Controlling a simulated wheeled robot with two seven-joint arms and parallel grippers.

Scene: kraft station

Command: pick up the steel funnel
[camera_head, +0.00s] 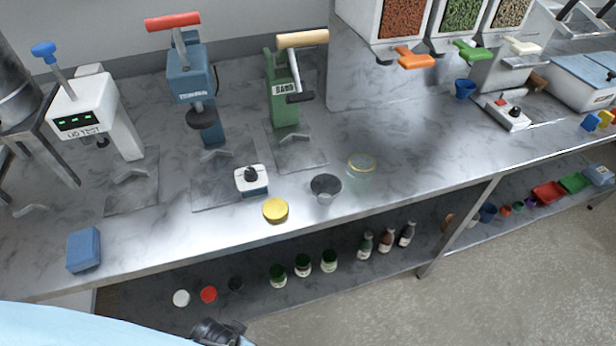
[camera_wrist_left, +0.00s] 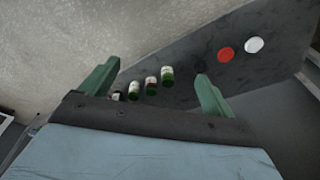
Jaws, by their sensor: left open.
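The steel funnel (camera_head: 326,187) stands on the grey marbled counter near its front edge, in the middle of the head view. Its wide dark mouth faces up and its narrow part points down. My left gripper (camera_wrist_left: 156,72) is open and empty in the left wrist view, with its two green fingers apart. Behind the fingers in that view are the lower shelf and the floor, and no funnel shows there. In the head view my pale blue left arm is at the bottom left, below and in front of the counter, well apart from the funnel. My right gripper is not in view.
A yellow lid (camera_head: 275,210) lies left of the funnel and a glass jar (camera_head: 361,163) stands just right behind it. A white-and-blue switch box (camera_head: 251,180) and a green press (camera_head: 284,100) are further back. The lower shelf (camera_head: 350,285) holds several bottles.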

